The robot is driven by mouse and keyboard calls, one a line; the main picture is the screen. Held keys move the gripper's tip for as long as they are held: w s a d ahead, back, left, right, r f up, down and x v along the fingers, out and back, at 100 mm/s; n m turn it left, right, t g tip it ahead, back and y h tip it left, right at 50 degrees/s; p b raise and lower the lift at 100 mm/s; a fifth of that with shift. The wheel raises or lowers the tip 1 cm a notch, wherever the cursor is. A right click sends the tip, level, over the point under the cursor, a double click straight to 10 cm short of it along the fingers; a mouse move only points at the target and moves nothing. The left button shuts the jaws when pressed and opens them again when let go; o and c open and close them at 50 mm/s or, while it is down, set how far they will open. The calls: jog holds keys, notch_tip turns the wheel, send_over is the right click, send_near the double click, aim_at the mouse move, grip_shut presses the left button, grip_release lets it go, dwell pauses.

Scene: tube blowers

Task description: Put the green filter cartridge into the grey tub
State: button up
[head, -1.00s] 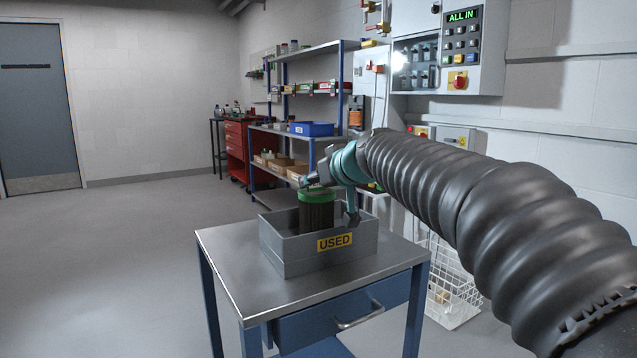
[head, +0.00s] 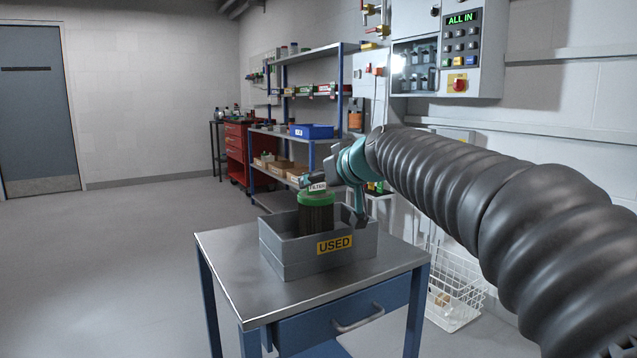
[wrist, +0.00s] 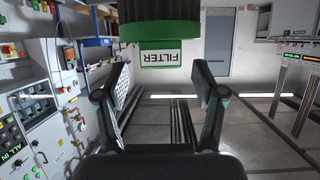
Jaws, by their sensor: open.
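The green filter cartridge (head: 317,216) has a green cap, a dark pleated body and a white FILTER label. It stands upright inside the grey tub (head: 292,262), its lower end hidden behind the tub's front wall. The tub carries a yellow USED label and sits on a steel-topped cart. My gripper (head: 337,194) is open beside the cartridge's top, one finger hanging over the tub's right part. In the wrist view, the cartridge's green rim and label (wrist: 162,50) show just beyond my spread, empty fingers (wrist: 161,78). No contact between fingers and cartridge is visible.
The cart's bare steel top (head: 235,268) lies left and in front of the tub. A white wire basket (head: 455,300) stands on the floor to the right. Shelving (head: 312,100) and a wall control panel (head: 462,50) are behind. The floor at left is clear.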

jog(key=v, duration=0.9)
jog(key=shift+s, duration=0.3)
jog(key=shift+d, duration=0.15)
jog(key=s+d+f+m+g+h, duration=0.2)
jog(key=s+d+f, duration=0.2)
jog(key=s+f, duration=0.5)
jog(key=s+d+f+m+g+h, duration=0.2)
jog(key=s+d+f, duration=0.3)
jog(key=s+f, duration=0.4)
jog(key=s+d+f+m+g+h, duration=0.1)
jog(key=s+d+f, duration=0.4)
jog(key=s+f, duration=0.5)
notch_tip(320, 180, down, 4)
jog(key=shift+r+m+g+h, duration=0.1)
jog(key=shift+m+g+h, duration=0.4)
jog(key=shift+h, duration=0.5)
